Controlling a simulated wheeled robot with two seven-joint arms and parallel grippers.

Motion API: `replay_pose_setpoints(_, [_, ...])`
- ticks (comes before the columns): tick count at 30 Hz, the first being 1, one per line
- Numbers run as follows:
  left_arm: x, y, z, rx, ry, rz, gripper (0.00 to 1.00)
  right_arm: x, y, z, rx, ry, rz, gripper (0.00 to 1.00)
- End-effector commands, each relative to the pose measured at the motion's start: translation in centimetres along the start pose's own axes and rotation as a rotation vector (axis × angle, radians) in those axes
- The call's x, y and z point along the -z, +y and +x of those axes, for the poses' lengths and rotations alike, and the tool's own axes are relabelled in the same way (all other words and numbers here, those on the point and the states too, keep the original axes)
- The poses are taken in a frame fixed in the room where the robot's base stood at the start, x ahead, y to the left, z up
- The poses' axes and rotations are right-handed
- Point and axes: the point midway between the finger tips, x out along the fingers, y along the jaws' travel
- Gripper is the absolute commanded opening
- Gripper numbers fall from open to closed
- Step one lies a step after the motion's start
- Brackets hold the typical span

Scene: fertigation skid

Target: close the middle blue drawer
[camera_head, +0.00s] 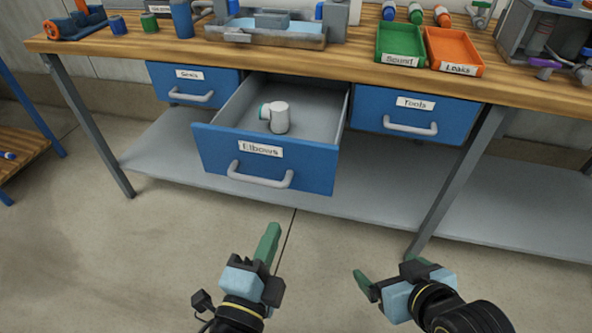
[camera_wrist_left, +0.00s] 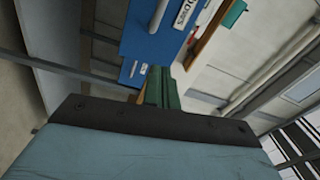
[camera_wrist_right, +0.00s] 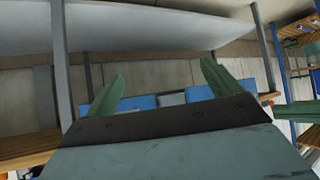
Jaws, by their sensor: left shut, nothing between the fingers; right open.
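The middle blue drawer (camera_head: 265,160), labelled Elbows, is pulled out from under the bench in the head view. A white elbow fitting with a green end (camera_head: 278,117) lies inside it. A grey bar handle (camera_head: 259,177) is on its front. My left gripper (camera_head: 268,243) is shut and empty, in front of and below the drawer front, apart from it. Its green fingers also show together in the left wrist view (camera_wrist_left: 160,88), with the blue drawer front beyond. My right gripper (camera_head: 392,271) is open and empty, lower right of the drawer, touching nothing.
The Seals drawer (camera_head: 193,84) and the Tools drawer (camera_head: 414,115) on either side are shut. The wooden bench top (camera_head: 350,50) holds a green tray (camera_head: 400,45), an orange tray (camera_head: 453,52) and fittings. A grey lower shelf (camera_head: 370,200) and bench legs stand below. The floor in front is clear.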

Motion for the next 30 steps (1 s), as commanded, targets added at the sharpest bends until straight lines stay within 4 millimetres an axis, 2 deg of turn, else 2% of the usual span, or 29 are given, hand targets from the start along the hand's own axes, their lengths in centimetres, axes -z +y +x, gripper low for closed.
replay_pose_setpoints(3, [0.4, 0.7, -0.1, -0.043, -0.029, 0.115, 0.00, -2.1, 0.4, -0.8, -0.009, -0.131, 0.003, 0.90])
replay_pose_setpoints(6, [0.5, 1.0, -0.1, -0.058, -0.040, 0.164, 0.00, -3.1, 0.5, -1.1, -0.012, -0.187, 0.004, 0.90])
replay_pose_setpoints(11, [0.5, 1.2, 0.9, -0.060, -0.042, 0.181, 0.00, -3.7, 0.6, -1.3, -0.013, -0.215, 0.005, 0.90])
replay_pose_setpoints(15, [0.4, 1.2, 3.0, -0.057, -0.041, 0.180, 0.00, -3.9, 0.6, -1.4, -0.014, -0.228, 0.005, 0.90])
replay_pose_setpoints(19, [0.3, 1.3, 5.3, -0.057, -0.041, 0.180, 0.00, -3.5, 0.5, -1.2, -0.013, -0.205, 0.004, 0.90])
replay_pose_setpoints(23, [0.2, 1.5, 7.7, -0.057, -0.040, 0.180, 0.00, -2.4, 0.3, -0.7, -0.007, -0.137, 0.002, 0.90])
replay_pose_setpoints(30, [0.0, 1.9, 11.6, -0.059, -0.041, 0.177, 0.00, 1.2, -0.4, 0.1, 0.011, 0.070, -0.002, 0.90])
